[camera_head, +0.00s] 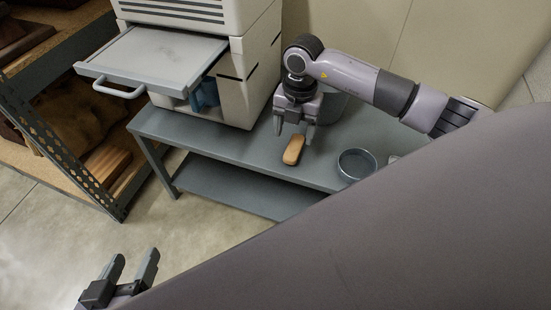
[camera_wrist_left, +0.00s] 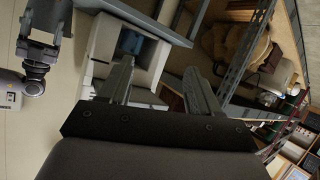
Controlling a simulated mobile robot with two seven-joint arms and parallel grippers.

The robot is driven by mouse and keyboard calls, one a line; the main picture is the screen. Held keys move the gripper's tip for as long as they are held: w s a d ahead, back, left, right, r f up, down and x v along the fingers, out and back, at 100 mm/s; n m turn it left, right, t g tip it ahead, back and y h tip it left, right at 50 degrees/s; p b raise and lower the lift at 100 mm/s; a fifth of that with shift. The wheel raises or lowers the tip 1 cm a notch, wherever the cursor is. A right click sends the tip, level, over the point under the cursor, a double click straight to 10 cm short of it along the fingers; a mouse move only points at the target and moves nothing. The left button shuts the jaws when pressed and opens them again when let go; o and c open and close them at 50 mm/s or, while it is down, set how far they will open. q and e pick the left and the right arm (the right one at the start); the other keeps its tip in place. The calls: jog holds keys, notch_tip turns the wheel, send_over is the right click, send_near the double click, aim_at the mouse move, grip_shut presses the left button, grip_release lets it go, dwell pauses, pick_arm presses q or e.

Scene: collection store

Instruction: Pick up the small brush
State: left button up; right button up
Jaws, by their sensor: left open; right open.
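The small brush (camera_head: 293,150), a brown wooden oblong, lies on the grey bench (camera_head: 232,145) near its front edge in the head view. My right gripper (camera_head: 294,130) points down at the brush's far end, its open fingers apart with nothing seen between them. Whether its fingertips are level with the brush or above it, I cannot tell. My left gripper (camera_head: 136,257) is open and empty over the floor at the lower left, well away from the bench. Its fingers (camera_wrist_left: 158,75) also show in the left wrist view. I cannot make out the brush there.
A round grey dish (camera_head: 356,164) stands to the right of the brush. A grey bin (camera_head: 330,106) is behind my right gripper. A white cabinet with a pulled-out tray (camera_head: 158,56) stands on the bench's left. A loaded shelf rack (camera_head: 62,150) is at far left.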

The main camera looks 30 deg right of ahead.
aim_at(294, 146)
jog(key=shift+w+d+f, duration=0.2)
jog(key=shift+d, duration=0.25)
jog(key=f+b, duration=0.2)
jog(key=f, duration=0.1)
jog(key=f+b, duration=0.1)
jog(key=f, duration=0.1)
jog(key=shift+w+d+f, duration=0.15)
jog(key=shift+w+f, duration=0.05)
jog(key=shift+w, duration=0.2)
jog(key=shift+f, duration=0.6)
pick_arm(q)
jog(key=d, duration=0.1)
jog(key=h, duration=0.1)
jog(key=d, duration=0.1)
jog(key=shift+w+d+f+h, duration=0.3)
jog(key=shift+h, duration=0.1)
pick_arm(e)
jog(key=shift+c, duration=0.3)
